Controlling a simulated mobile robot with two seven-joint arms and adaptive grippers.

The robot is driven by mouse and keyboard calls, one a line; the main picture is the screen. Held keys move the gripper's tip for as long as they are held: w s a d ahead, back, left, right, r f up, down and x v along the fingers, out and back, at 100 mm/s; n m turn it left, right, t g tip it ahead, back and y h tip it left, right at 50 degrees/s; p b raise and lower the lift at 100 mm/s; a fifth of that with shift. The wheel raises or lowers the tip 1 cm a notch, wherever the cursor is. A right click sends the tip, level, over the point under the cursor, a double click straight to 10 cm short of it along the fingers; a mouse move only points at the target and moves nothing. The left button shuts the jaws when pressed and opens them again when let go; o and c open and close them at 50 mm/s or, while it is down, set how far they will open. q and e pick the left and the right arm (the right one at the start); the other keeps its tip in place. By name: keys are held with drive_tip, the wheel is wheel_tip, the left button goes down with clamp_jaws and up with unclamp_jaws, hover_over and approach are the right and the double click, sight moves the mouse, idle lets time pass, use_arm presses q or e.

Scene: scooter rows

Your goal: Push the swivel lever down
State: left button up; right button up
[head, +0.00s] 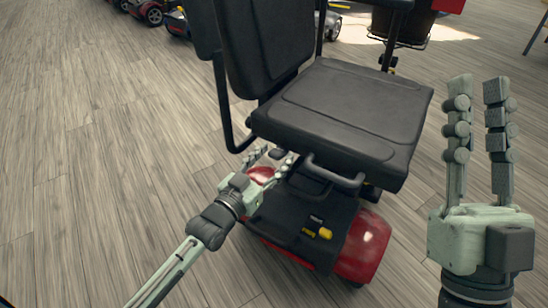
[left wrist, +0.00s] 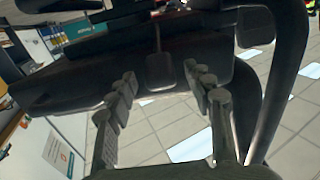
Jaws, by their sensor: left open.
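The red and black scooter has a black padded seat (head: 345,105) with a tall backrest (head: 263,45). A small black paddle (head: 277,153), which looks like the swivel lever, shows at the seat's side edge, just beyond my left gripper (head: 269,157). In the left wrist view the dark paddle (left wrist: 160,72) hangs from a thin rod, ahead of and between the open fingers (left wrist: 168,88). The fingers look apart from it, though exact contact cannot be told. My right gripper (head: 478,84) is raised at the right with its fingers apart and empty.
A black armrest tube (head: 222,105) runs down left of the seat, and a looped handle (head: 333,172) sits at its front. Other scooters (head: 150,12) stand at the back. The wooden floor (head: 90,130) at left is clear.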

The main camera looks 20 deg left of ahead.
use_arm(q)
drive_tip(key=shift+w, duration=0.3)
clamp_jaws()
idle(0.3)
